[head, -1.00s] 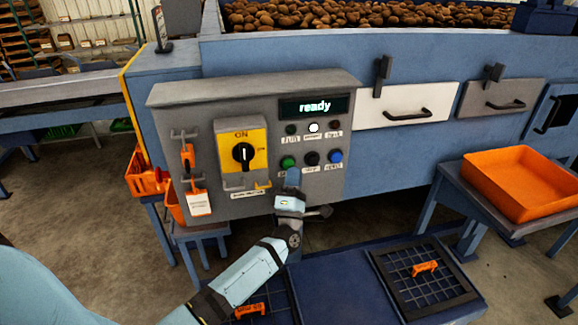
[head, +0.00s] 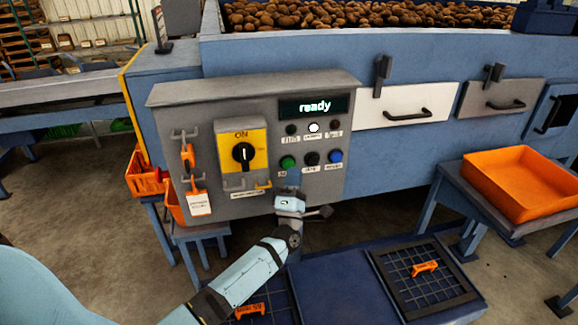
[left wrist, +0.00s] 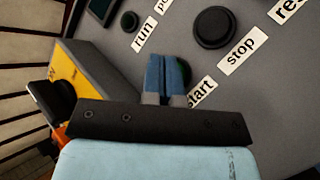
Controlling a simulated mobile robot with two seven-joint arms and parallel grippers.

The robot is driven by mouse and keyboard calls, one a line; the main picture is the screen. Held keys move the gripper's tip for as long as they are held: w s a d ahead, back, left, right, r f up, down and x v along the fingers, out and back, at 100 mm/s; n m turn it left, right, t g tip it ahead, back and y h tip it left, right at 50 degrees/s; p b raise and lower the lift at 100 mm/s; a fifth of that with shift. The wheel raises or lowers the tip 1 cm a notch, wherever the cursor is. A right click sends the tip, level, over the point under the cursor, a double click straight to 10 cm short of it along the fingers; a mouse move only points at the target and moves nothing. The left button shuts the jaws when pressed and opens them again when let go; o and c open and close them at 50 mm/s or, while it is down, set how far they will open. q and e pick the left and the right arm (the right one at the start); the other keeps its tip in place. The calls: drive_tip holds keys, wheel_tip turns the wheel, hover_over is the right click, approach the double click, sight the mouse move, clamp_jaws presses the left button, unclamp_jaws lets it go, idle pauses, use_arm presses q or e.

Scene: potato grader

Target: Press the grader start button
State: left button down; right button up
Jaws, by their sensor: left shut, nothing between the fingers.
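The green start button (head: 288,162) is on the grey control panel (head: 215,102), at the left of a row with a black stop button (head: 312,158) and a blue button (head: 335,156). My left gripper (head: 289,191) is just below the green button in the head view, shut and empty. In the left wrist view its blue fingertips (left wrist: 166,72) are together over the start button (left wrist: 186,71), whose dark green edge shows beside them. I cannot tell whether they touch it. The display (head: 314,106) reads "ready". My right gripper is out of view.
A yellow plate with a black rotary switch (head: 243,152) is left of the buttons. Orange tags and a lock (head: 188,156) hang farther left. An orange crate (head: 520,180) stands on a table at the right. Potatoes (head: 370,15) fill the grader's top.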

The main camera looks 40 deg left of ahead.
use_arm(q)
drive_tip(key=shift+a, duration=0.1)
drive_tip(key=shift+w+a+b, duration=0.25)
drive_tip(key=shift+w+b, duration=0.05)
drive_tip(key=shift+w+a, duration=0.1)
drive_tip(key=shift+a, duration=0.05)
idle(0.5)
drive_tip(key=shift+w+a+b, duration=0.2)
drive_tip(key=shift+a+b, duration=0.05)
drive_tip(key=shift+b, duration=0.05)
idle(0.4)
drive_tip(key=shift+s+d, duration=0.6)
drive_tip(key=shift+d, duration=0.15)
